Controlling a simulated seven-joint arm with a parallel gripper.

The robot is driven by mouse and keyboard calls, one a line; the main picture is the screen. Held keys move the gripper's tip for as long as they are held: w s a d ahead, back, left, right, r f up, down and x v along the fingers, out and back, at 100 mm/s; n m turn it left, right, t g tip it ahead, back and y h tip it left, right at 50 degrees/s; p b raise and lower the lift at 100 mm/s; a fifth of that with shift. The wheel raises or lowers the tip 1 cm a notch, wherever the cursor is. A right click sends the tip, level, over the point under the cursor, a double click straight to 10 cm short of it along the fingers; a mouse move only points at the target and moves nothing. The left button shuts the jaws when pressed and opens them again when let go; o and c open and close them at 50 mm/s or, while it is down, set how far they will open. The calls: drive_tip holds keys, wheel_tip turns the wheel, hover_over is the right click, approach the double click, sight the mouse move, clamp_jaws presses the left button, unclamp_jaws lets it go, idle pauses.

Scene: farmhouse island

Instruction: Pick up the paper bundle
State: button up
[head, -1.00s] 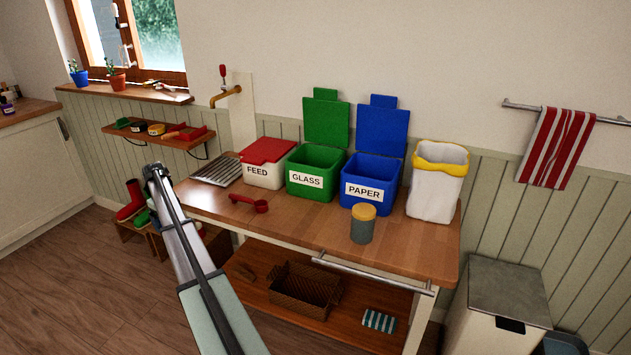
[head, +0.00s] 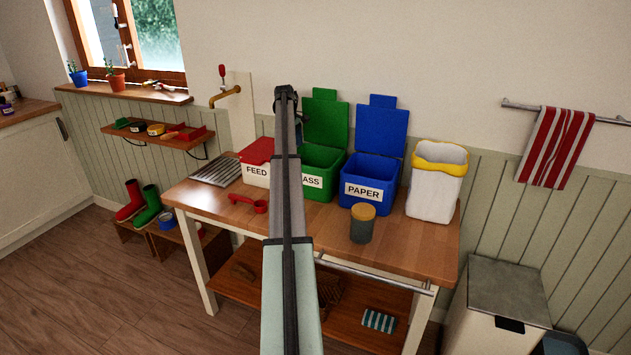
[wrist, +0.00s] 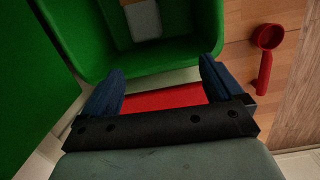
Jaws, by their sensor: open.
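My gripper (head: 287,92) is raised over the bins at the back of the wooden table. In the wrist view its blue fingers (wrist: 162,72) are apart with nothing between them. The green GLASS bin (head: 322,157) is open, and its inside shows in the wrist view (wrist: 80,55). A pale grey-white block (wrist: 142,18) lies on its floor, cut off by the top of the picture. It may be the paper bundle, but I cannot tell for sure. No paper bundle shows in the head view.
The red-lidded FEED box (head: 255,165) stands left, partly behind my arm.

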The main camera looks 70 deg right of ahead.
drive_tip(key=s+d, duration=0.3)
drive_tip(key=s, duration=0.3)
drive_tip(key=f, duration=0.3)
drive_tip(key=s+f, duration=0.1)
drive_tip(key=f, duration=0.4)
drive_tip(key=shift+s+a+f, duration=0.15)
drive_tip(key=shift+a+f, duration=0.15)
drive_tip(key=shift+s+a+f, duration=0.1)
drive_tip(key=shift+s+f, duration=0.2)
drive_tip(key=shift+f, duration=0.55)
drive_tip(key=shift+s+d+f, duration=0.1)
drive_tip(key=shift+s+f, duration=0.15)
drive_tip(key=shift+f, duration=0.65)
drive_tip(key=shift+s+a+f, duration=0.1)
drive_tip(key=shift+s+f, duration=0.2)
drive_tip(key=shift+f, duration=0.55)
drive_tip(key=c, duration=1.2)
drive_tip(key=shift+r, duration=0.15)
wheel_tip(320, 180, up, 18)
drive_tip(key=shift+f, duration=0.1)
